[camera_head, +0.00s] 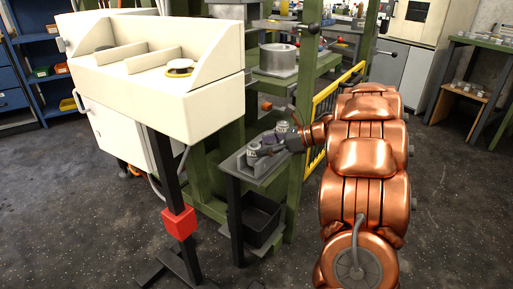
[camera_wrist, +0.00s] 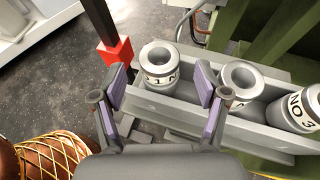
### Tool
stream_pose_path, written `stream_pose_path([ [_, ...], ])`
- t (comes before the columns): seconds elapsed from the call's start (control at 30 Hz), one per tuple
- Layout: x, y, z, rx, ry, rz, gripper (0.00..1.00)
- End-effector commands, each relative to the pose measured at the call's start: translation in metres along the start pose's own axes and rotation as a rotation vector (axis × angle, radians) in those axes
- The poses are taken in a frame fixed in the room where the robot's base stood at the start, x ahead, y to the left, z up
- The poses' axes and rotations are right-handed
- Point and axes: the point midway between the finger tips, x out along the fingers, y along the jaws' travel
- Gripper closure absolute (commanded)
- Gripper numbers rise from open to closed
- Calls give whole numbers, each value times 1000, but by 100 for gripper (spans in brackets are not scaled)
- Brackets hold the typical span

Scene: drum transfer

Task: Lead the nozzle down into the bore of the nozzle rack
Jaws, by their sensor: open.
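The nozzle rack is a grey channel-shaped holder (camera_wrist: 190,112) with several pale grey ringed nozzles in a row. The leftmost nozzle (camera_wrist: 160,64), with a dark-lettered label, stands between the fingertips of my gripper (camera_wrist: 160,80). My gripper is open, with a purple pad on each side and a gap to the nozzle. Its lower end is hidden behind the rack's wall, so I cannot tell how deep it sits in its bore. A second nozzle (camera_wrist: 241,80) stands right of my right finger. A third, marked NO 3 (camera_wrist: 300,108), is cut by the picture edge.
The rack stands on a small grey table (camera_head: 239,166) with a dark bin (camera_head: 262,217) below. A cream cabinet (camera_head: 150,75) on a black post with a red block (camera_head: 179,222) is to the left. Green frame posts (camera_head: 307,75) and a yellow barrier (camera_head: 325,105) stand close behind.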

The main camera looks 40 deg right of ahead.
Motion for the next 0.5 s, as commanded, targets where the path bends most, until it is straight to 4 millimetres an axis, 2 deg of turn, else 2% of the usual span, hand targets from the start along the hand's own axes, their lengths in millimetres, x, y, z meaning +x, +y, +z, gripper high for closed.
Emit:
stream_pose_path([
  [0.1,-22,0,0,0,0,-2,26],
  [0.3,-53,-1,0,-3,1,-2,26],
  [0.5,-74,0,0,0,0,0,26],
])
